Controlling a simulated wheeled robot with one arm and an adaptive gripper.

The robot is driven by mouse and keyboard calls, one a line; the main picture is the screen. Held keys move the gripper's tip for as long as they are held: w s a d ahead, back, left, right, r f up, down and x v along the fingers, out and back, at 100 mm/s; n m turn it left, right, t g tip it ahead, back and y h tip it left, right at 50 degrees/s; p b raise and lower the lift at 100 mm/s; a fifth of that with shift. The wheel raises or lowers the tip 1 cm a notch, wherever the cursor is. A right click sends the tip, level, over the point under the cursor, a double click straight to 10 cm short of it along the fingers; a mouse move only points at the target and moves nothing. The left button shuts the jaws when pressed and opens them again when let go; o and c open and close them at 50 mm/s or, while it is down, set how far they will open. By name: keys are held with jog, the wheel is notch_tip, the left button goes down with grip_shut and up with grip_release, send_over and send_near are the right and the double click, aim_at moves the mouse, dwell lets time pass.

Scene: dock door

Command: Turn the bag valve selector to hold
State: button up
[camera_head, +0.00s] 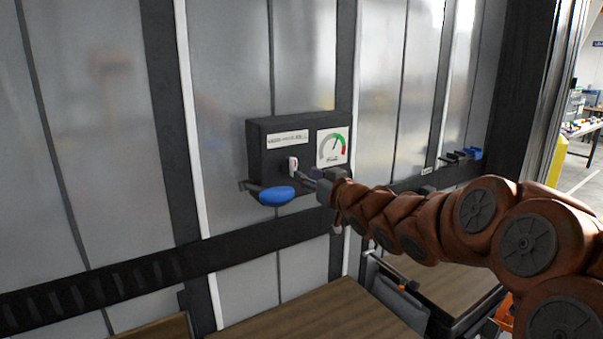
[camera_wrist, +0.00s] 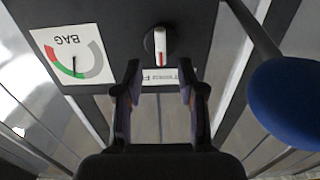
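The bag valve selector (camera_head: 292,165) is a small pale knob on the front of a dark box (camera_head: 258,150) on the wall. In the wrist view the selector (camera_wrist: 159,46) is a round dark knob with a white pointer bar and a red mark. My gripper (camera_wrist: 160,75) is open, with its two fingertips apart just short of the knob and nothing between them. The label beside the knob is too small to read fully.
A gauge marked BAG (camera_wrist: 72,55) sits beside the knob; it also shows in the head view (camera_head: 333,147). A blue-ended lever (camera_head: 277,196) sticks out below the box, close to my gripper. Wooden surfaces (camera_head: 330,318) lie below.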

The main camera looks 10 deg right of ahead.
jog(key=v, duration=0.6)
jog(key=shift+s, duration=0.3)
jog(key=s+d+f+m+g+h, duration=0.3)
jog(key=s+f+g+h, duration=0.55)
jog(key=s+f, duration=0.85)
jog(key=s+a+f+g+y, duration=0.1)
jog(key=s+a+f+g, duration=0.1)
jog(key=s, duration=0.6)
jog(key=s+a+f+g+y, duration=0.1)
jog(key=s+a+f+g, duration=0.1)
jog(key=s+g, duration=0.3)
jog(key=s+a+f+g+y, duration=0.1)
jog(key=s+a+f+g, duration=0.1)
jog(key=s, duration=1)
jog(key=shift+a+f+m+g, duration=0.35)
jog(key=shift+f+g, duration=0.1)
jog(key=shift+g, duration=0.3)
jog(key=shift+s, duration=0.1)
